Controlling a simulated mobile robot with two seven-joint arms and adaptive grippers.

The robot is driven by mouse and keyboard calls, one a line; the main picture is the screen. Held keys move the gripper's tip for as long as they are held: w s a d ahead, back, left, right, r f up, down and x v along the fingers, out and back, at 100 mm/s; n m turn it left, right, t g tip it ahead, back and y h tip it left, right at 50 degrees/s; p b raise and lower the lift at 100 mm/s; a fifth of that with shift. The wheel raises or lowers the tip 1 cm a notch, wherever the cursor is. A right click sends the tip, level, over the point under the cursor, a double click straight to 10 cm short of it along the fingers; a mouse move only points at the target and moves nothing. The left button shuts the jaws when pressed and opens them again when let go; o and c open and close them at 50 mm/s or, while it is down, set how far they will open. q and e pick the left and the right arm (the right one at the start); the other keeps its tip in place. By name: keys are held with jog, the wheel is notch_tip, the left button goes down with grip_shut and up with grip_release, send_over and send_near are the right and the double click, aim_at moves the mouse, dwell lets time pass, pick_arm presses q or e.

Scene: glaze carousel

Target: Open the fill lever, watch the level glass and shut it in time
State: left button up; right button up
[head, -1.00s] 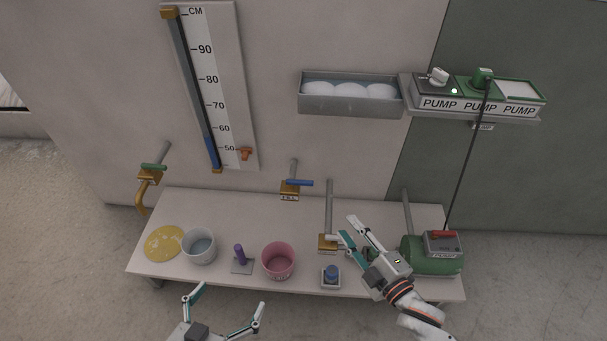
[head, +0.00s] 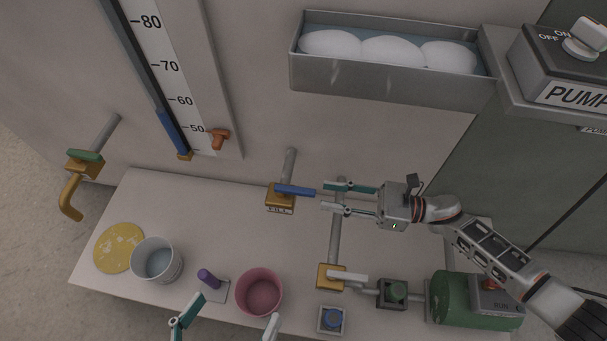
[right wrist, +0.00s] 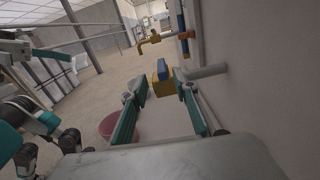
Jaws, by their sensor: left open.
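The blue fill lever (head: 295,191) sits on a brass valve labelled FILL (head: 280,201) and points right along the wall. My right gripper (head: 324,197) is open at the lever's right end. In the right wrist view the lever (right wrist: 162,68) shows between the spread fingertips (right wrist: 160,84); I cannot tell whether they touch it. An orange pointer (head: 218,138) sits near 50. My left gripper (head: 235,310) is open at the bottom edge, partly cut off.
On the table stand a white bucket (head: 157,261), a pink bucket (head: 260,293), a purple-handled piece (head: 209,279) and a green pump (head: 470,300). A brass tap with a green handle (head: 85,160) is at left. A metal trough (head: 390,82) juts out above my right arm.

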aim_at(302, 190)
jog(key=shift+n, duration=0.4)
jog(key=x, duration=0.7)
jog(key=shift+w+a+f, duration=0.15)
jog(key=shift+w+a, duration=0.05)
jog(key=shift+a, duration=0.1)
grip_shut()
